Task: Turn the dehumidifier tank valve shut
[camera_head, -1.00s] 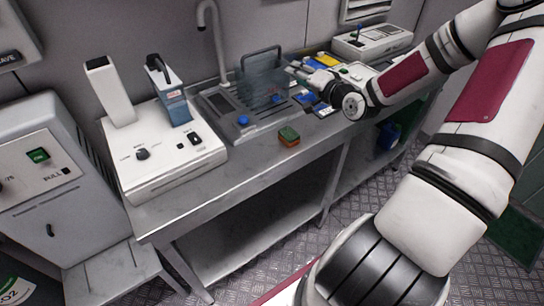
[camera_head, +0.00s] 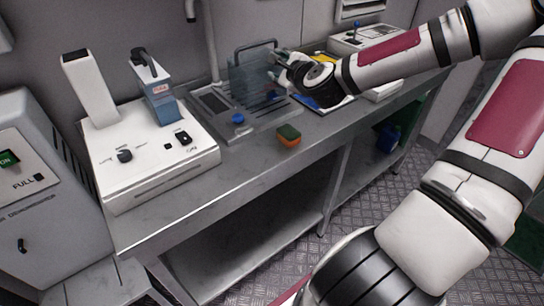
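The dehumidifier (camera_head: 60,215) is a grey cabinet at the left edge, partly cut off by the frame. Its front has a lit green display (camera_head: 8,160) and a "FULL" mark. A small black lever (camera_head: 22,245), which looks like the tank valve, sits low on the front, nearly upright.
A steel bench (camera_head: 240,170) runs along the wall. It carries a white sealer-like machine (camera_head: 150,170), a sink unit with a blue knob (camera_head: 238,118), a green and orange sponge (camera_head: 288,136) and a white device (camera_head: 360,40). The air above the bench front is clear.

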